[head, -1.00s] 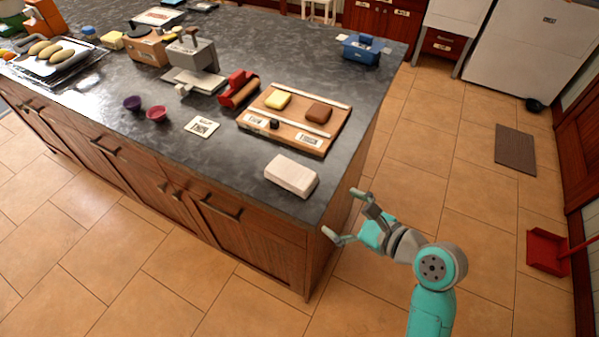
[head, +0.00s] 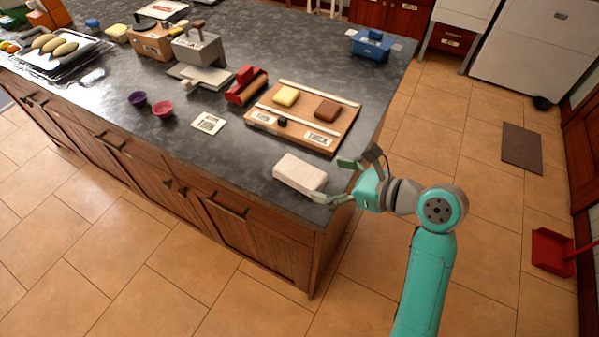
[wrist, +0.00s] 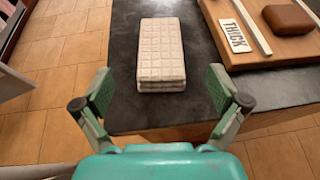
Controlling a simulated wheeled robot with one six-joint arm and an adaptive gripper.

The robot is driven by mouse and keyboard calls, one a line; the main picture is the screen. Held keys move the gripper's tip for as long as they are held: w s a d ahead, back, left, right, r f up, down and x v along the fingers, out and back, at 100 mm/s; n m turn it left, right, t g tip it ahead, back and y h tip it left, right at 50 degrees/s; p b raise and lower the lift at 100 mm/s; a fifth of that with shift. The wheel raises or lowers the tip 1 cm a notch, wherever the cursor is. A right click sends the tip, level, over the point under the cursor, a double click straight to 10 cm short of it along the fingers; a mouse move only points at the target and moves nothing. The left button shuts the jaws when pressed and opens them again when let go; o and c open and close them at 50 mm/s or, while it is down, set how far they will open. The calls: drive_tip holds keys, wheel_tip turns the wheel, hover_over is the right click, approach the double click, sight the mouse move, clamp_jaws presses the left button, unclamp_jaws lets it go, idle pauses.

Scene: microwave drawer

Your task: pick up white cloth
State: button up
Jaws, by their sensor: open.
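The white cloth (head: 300,173) is a folded, thick off-white block lying on the dark counter near its right corner. In the wrist view the cloth (wrist: 161,52) shows a quilted top and lies ahead, between the lines of my two fingers. My gripper (head: 335,180) is at the counter's right edge, just right of the cloth. In the wrist view my gripper (wrist: 161,92) is open and empty, with its green pads wide apart on either side of the cloth's near end. I cannot tell exactly how high the fingers are above the counter.
A wooden board (head: 341,134) with a yellow block (head: 286,96) and a brown block (head: 328,110) lies behind the cloth. A white card (head: 209,123) and two small bowls lie to the left. The counter (head: 225,165) left of the cloth is clear.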

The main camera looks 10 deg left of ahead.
sight(304, 173)
drive_tip(key=x, duration=0.8)
drive_tip(key=shift+a+f, duration=0.1)
drive_tip(key=shift+w, duration=0.1)
drive_tip(key=c, duration=1.1)
